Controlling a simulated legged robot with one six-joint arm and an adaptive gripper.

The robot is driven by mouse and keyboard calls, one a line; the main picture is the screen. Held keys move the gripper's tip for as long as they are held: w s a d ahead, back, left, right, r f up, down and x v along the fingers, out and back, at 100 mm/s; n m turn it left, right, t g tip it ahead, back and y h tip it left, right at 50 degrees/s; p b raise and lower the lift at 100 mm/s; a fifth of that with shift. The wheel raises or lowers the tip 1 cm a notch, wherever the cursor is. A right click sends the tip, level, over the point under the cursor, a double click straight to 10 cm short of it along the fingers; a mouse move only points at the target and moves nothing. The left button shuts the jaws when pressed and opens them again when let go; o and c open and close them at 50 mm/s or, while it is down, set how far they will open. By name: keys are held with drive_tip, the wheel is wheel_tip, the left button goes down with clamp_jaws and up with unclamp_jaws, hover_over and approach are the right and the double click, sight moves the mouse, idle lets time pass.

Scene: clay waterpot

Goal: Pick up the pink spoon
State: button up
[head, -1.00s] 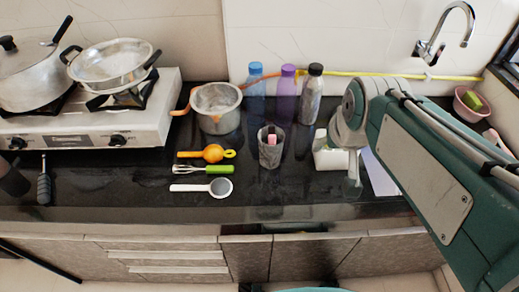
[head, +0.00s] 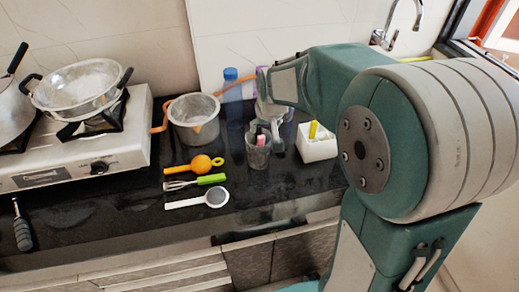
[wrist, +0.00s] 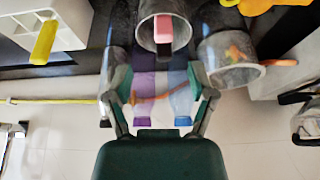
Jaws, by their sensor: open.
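The pink spoon stands in a grey speckled cup (head: 258,158) on the dark counter. Its pink end (head: 261,140) sticks up beside a darker item in the cup. In the wrist view, the pink end (wrist: 163,27) shows at the top, inside the cup's rim (wrist: 140,40). My gripper (wrist: 158,72) is open and empty, its fingers apart and short of the cup in that picture. The spoon's lower part is hidden in the cup.
A steel pot (head: 194,120) stands left behind the cup, with a blue bottle (head: 233,98) beyond. A white box (head: 318,148) with a yellow item is to the right. A stove (head: 100,140) is far left.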

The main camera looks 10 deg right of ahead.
sight(260, 136)
drive_tip(key=x, duration=0.4)
drive_tip(key=a+x, duration=0.1)
drive_tip(key=x, duration=0.1)
drive_tip(key=shift+w+f, duration=0.15)
drive_tip(key=shift+w+d+f, duration=0.15)
drive_tip(key=shift+d+f, duration=0.15)
drive_tip(key=shift+d, duration=0.1)
drive_tip(key=c, duration=0.5)
clamp_jaws()
drive_tip(key=shift+a, duration=0.25)
